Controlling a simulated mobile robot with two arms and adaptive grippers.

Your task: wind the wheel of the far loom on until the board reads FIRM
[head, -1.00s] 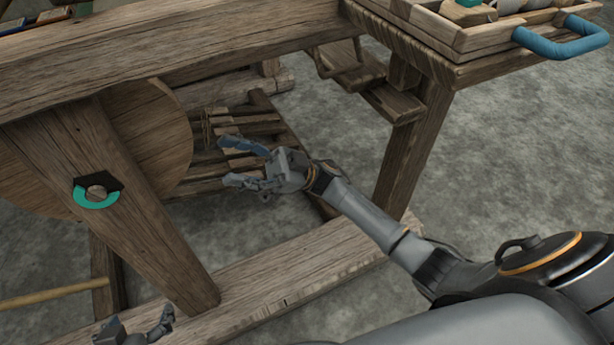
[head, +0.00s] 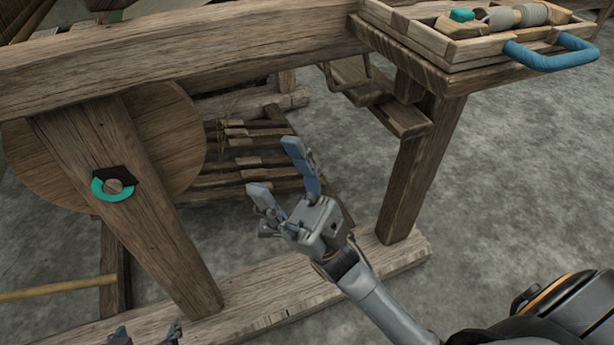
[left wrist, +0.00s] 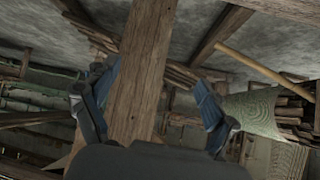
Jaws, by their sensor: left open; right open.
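The round wooden wheel (head: 178,135) of the loom stands at the left in the head view, partly behind a slanted post (head: 150,235). My left gripper (head: 145,334) is open at the bottom edge, mostly cut off. In the left wrist view its fingers (left wrist: 156,78) are spread, with a wooden beam (left wrist: 147,70) showing between them; contact cannot be told. My right gripper (head: 276,168) is open and empty, right of the wheel, fingers pointing up. No board with a reading is in view.
A tray (head: 470,52) with a blue handle (head: 550,54) and several spools sits on the frame at the top right. A long top beam (head: 230,40) and a floor beam (head: 280,295) bound the work area. A pale rod (head: 55,289) juts in at left.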

